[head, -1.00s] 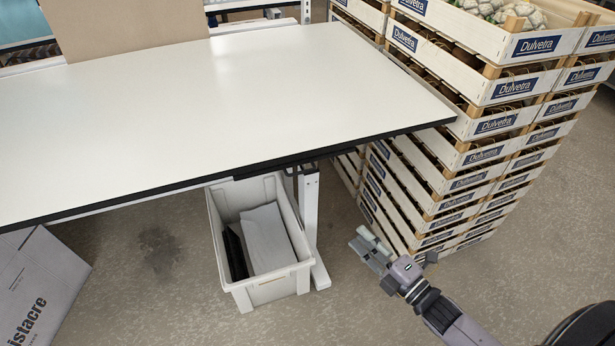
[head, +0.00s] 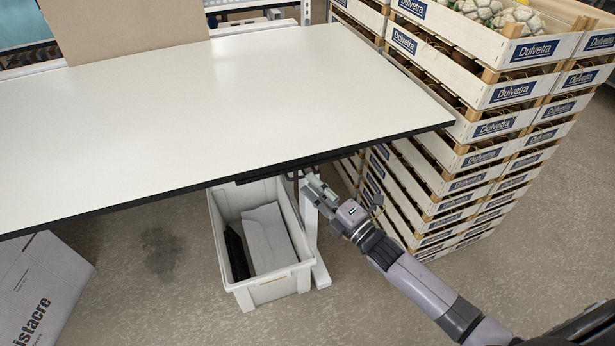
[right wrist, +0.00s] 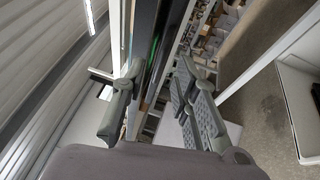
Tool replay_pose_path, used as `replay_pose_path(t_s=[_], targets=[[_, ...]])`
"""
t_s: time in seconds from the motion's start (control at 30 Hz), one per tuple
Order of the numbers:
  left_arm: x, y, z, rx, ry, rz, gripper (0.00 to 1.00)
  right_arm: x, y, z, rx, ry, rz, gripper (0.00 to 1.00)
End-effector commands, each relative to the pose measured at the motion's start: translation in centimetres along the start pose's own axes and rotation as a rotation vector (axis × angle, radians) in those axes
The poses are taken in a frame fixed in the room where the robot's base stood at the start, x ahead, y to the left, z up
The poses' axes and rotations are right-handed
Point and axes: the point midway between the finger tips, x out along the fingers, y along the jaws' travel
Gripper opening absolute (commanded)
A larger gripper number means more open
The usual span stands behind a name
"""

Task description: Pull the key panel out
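A thin dark strip (head: 272,172), which looks like the key panel, sits under the front edge of the white table (head: 200,110), near its right part. My right gripper (head: 308,184) is just below that edge, at the strip's right end, in front of the white table leg. In the right wrist view my right gripper (right wrist: 158,80) has its two fingers apart. A dark long bar with a faint green glow (right wrist: 153,50) runs between and beyond the fingertips. I cannot tell whether the fingers touch it. My left gripper is out of view.
A grey bin (head: 262,282) stands under the table beside the white leg (head: 311,235). Tall stacked crates (head: 470,155) stand close on the right. A cardboard box (head: 45,290) is at the lower left. The tabletop is largely clear.

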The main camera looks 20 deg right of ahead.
Motion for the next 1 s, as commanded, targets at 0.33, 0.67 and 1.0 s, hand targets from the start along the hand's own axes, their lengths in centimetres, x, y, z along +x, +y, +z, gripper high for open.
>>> replay_pose_path(t_s=[0.33, 0.67, 1.0], targets=[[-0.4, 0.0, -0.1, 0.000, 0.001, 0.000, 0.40, 2.8, 0.0, 0.0, 0.000, 0.000, 0.000, 0.27], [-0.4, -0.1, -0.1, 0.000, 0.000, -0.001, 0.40, 2.7, -0.1, 0.0, 0.000, 0.000, 0.000, 0.20], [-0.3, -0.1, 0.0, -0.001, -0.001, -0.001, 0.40, 2.7, 0.0, 0.0, 0.000, 0.000, 0.000, 0.00]])
